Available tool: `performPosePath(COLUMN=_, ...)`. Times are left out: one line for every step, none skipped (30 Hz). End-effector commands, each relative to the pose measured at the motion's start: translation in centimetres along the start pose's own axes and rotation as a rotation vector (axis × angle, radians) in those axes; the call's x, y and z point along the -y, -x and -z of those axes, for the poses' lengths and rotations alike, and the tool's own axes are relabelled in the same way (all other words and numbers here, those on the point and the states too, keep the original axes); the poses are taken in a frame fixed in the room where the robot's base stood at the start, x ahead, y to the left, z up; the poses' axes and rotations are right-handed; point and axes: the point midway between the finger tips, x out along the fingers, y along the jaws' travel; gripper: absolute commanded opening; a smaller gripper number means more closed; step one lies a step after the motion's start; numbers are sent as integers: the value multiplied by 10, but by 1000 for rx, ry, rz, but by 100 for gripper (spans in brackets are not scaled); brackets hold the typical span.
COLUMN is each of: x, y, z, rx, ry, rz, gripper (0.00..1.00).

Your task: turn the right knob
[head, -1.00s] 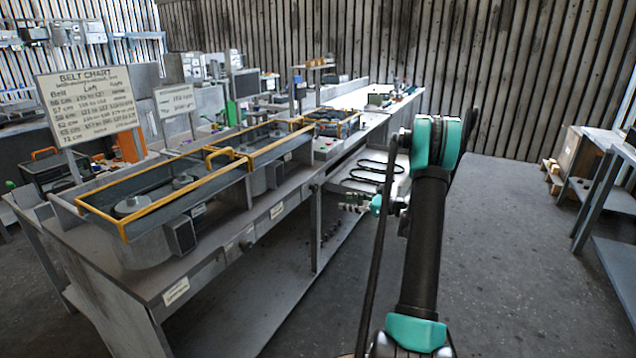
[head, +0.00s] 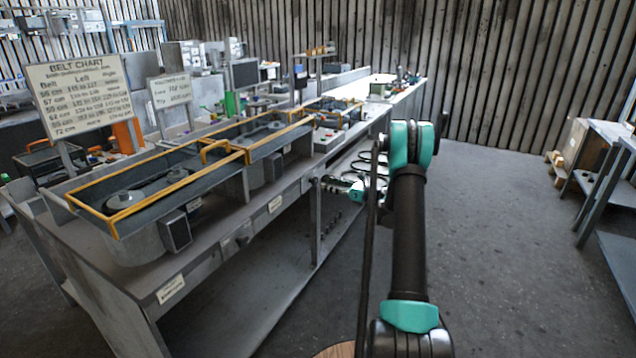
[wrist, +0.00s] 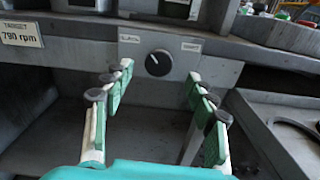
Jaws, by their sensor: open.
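A black round knob with a pale pointer line (wrist: 158,62) sits on a grey plate on the bench's front edge, between two small labels, in the wrist view. In the head view, it is too small to make out clearly. My gripper (wrist: 160,76) is open and empty, its green-and-white fingers spread to the left and right below the knob and apart from it. In the head view, my gripper (head: 320,184) points left at the bench front, beside the right-hand unit.
A "790 rpm" target label (wrist: 21,35) is left of the knob. The long grey bench (head: 218,262) carries belt housings with yellow-framed guards (head: 203,180). A belt chart (head: 84,95) stands at left. Open floor (head: 500,260) lies to the right.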

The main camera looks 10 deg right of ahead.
Motion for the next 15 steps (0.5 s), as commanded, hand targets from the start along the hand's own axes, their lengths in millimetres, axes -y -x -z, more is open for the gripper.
performPosePath(x=-1, y=-12, z=0, rx=0, ry=0, rz=-3, gripper=57)
performPosePath(x=-1, y=-17, z=0, rx=0, ry=0, rz=-3, gripper=57)
performPosePath(x=-1, y=-24, z=0, rx=0, ry=0, rz=-2, gripper=57)
performPosePath(x=-1, y=-29, z=0, rx=0, ry=0, rz=-2, gripper=57)
performPosePath(x=-1, y=-34, z=0, rx=0, ry=0, rz=-2, gripper=57)
performPosePath(x=-1, y=-39, z=0, rx=0, ry=0, rz=-2, gripper=57)
performPosePath(x=0, y=-43, z=0, rx=0, ry=0, rz=-2, gripper=57)
performPosePath(x=0, y=-46, z=0, rx=0, ry=0, rz=-1, gripper=57)
performPosePath(x=0, y=-50, z=0, rx=0, ry=0, rz=-1, gripper=57)
performPosePath(x=0, y=-53, z=0, rx=0, ry=0, rz=-1, gripper=57)
performPosePath(x=0, y=-55, z=0, rx=0, ry=0, rz=-1, gripper=57)
performPosePath(x=0, y=-57, z=0, rx=0, ry=0, rz=-1, gripper=57)
performPosePath(x=0, y=-59, z=0, rx=0, ry=0, rz=-1, gripper=57)
performPosePath(x=0, y=-60, z=0, rx=0, ry=0, rz=-1, gripper=57)
performPosePath(x=0, y=-60, z=0, rx=0, ry=0, rz=0, gripper=57)
